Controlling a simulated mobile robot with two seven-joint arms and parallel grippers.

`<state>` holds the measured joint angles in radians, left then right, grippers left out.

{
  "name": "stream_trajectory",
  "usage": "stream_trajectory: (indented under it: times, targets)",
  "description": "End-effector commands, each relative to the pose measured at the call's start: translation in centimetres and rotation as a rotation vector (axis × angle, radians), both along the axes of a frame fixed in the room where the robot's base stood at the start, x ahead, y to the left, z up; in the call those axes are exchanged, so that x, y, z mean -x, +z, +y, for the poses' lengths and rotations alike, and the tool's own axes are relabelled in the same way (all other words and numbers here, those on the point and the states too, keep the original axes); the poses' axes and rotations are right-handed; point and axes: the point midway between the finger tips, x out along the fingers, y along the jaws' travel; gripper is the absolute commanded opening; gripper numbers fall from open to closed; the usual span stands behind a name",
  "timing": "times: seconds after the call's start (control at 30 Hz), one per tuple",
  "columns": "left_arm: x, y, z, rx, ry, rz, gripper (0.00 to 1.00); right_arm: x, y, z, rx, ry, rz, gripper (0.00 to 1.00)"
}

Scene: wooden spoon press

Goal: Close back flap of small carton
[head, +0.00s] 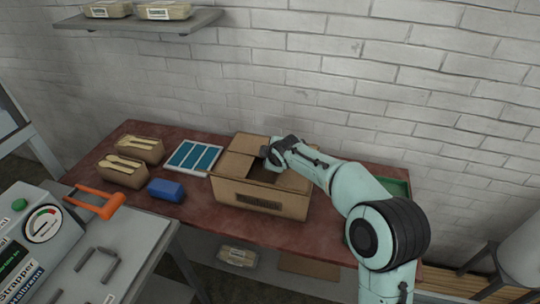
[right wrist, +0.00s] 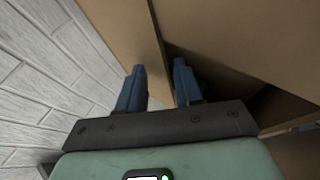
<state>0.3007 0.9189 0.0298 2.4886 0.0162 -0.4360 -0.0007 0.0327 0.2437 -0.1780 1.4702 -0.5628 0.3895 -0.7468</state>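The small carton (head: 235,190) stands on the red-brown table, its top partly open with a dark inside on the right. A flap on its left side (head: 236,165) lies folded inward. The back flap (head: 249,143) appears raised at the rear, partly hidden by my right gripper. My right gripper (head: 268,152) is at the carton's back. In the right wrist view its two blue fingers (right wrist: 158,85) are apart, with a cardboard edge (right wrist: 156,40) running between them. Whether they touch it is unclear. My left gripper is not in view.
Left of the carton are a tray with blue strips (head: 194,157), a blue block (head: 166,190) and two boxes of wooden spoons (head: 124,170). A green tray (head: 397,187) is partly hidden behind my right arm. The brick wall is close behind.

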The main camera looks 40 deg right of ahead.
Motion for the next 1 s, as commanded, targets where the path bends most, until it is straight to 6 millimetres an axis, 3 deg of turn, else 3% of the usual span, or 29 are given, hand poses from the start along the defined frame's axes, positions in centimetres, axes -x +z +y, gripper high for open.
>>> stream_trajectory:
  times: [0.03, 0.67, 0.87, 1.0]
  targets:
    - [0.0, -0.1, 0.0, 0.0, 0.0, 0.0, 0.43, 0.5, -1.8, -0.3, -0.002, -0.01, 0.041, 0.46]
    - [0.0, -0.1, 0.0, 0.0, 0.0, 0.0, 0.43, 0.6, -1.6, -0.3, 0.003, -0.007, 0.04, 0.46]
    - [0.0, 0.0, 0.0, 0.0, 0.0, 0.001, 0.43, 2.0, 0.3, 0.3, 0.004, -0.004, 0.032, 0.46]
    - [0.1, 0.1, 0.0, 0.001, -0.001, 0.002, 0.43, 4.0, 2.9, 1.1, 0.003, -0.001, 0.021, 0.46]
